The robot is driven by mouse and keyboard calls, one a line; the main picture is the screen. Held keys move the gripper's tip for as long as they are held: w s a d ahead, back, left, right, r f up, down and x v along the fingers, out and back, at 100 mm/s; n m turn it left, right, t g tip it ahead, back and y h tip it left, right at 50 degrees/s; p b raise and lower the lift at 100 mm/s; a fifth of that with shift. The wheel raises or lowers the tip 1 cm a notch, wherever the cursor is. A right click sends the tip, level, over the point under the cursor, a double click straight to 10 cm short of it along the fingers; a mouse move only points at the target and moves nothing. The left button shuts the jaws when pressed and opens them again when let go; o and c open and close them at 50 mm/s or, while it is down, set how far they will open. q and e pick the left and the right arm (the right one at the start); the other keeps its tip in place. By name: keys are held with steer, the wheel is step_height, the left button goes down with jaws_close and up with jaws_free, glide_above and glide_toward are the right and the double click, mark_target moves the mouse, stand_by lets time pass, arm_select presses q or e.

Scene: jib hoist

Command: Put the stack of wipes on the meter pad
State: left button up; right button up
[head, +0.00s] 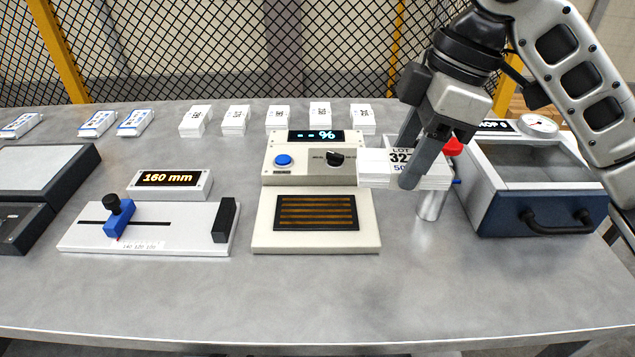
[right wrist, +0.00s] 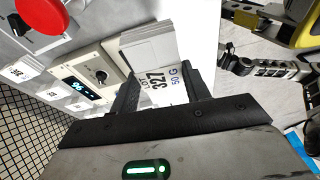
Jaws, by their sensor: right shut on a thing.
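The stack of wipes (head: 374,168) is white, with a label reading LOT 327. My right gripper (head: 415,155) is shut on it and holds it above the table, right of the meter. In the right wrist view the stack (right wrist: 150,48) lies between the fingers (right wrist: 165,88). The meter (head: 268,165) is a beige box with a "%" display, a blue button and a black knob. Its pad (head: 315,212) is a dark ribbed rectangle on a beige plate in front, and it is bare. Parts of my left arm (right wrist: 270,68) show in the right wrist view; its jaw opening is unclear.
A blue box with a glass lid (head: 535,190) and a metal cylinder (head: 432,205) stand at the right. A gauge with a blue slider (head: 150,228) and a "160 mm" display (head: 170,184) stand left. Several white stacks (head: 278,118) line the back. The table front is clear.

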steer(key=w+a+f, duration=0.4)
steer(key=a, duration=0.3)
glide_toward(313, 211)
steer(key=shift+s+a+f+p, duration=0.35)
steer(key=shift+a+f+p, duration=0.05)
steer(key=shift+f, duration=0.1)
steer(key=shift+w+a+f, duration=0.25)
steer(key=shift+a+f, duration=0.05)
steer(key=shift+f, duration=0.2)
steer(key=shift+d+x, duration=0.15)
steer(key=shift+x, duration=0.75)
steer(key=shift+d+x, duration=0.15)
steer(key=shift+x, duration=0.8)
steer(key=shift+w+f+p, duration=0.1)
steer(key=shift+f+p, duration=0.1)
steer(key=shift+p, duration=0.1)
steer(key=o, duration=1)
steer(key=shift+r, duration=0.1)
